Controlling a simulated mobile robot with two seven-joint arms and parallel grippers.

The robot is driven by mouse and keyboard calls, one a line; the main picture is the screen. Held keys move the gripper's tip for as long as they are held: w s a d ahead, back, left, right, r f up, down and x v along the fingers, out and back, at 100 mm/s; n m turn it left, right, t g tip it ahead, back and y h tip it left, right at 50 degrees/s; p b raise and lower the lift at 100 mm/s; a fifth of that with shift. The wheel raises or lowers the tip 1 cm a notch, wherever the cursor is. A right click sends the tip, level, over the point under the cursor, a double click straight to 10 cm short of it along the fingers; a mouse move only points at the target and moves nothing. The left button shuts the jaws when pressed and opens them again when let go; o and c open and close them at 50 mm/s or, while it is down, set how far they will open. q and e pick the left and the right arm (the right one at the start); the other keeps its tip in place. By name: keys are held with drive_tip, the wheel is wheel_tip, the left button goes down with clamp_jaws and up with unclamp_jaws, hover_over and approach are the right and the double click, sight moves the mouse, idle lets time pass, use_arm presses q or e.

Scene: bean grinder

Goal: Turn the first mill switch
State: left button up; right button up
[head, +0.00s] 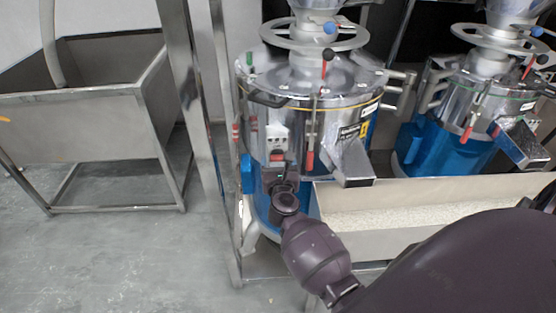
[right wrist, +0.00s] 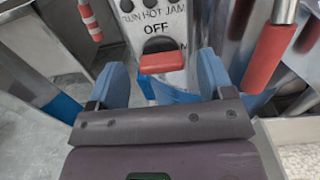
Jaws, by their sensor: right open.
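The first mill (head: 312,100) is a shiny metal drum on a blue base, in the middle of the head view. Its switch box (head: 276,138) is a light panel on the front left with a red switch (head: 277,156). In the right wrist view the red switch (right wrist: 161,63) sits on a dark round base under the word "OFF". My right gripper (head: 279,173) is just below the switch in the head view. In the right wrist view my right gripper (right wrist: 163,72) is open, with one blue finger on each side of the switch and gaps between. Contact is not visible.
A red-handled lever (right wrist: 268,55) stands close to the right finger. A red-and-white striped part (right wrist: 90,20) is at the left. A trough of pale grains (head: 420,212) lies right of the mill. A second mill (head: 470,110) is behind right. A metal post (head: 200,130) stands left.

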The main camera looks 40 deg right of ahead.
drive_tip(key=shift+x, duration=0.85)
drive_tip(key=c, duration=0.9)
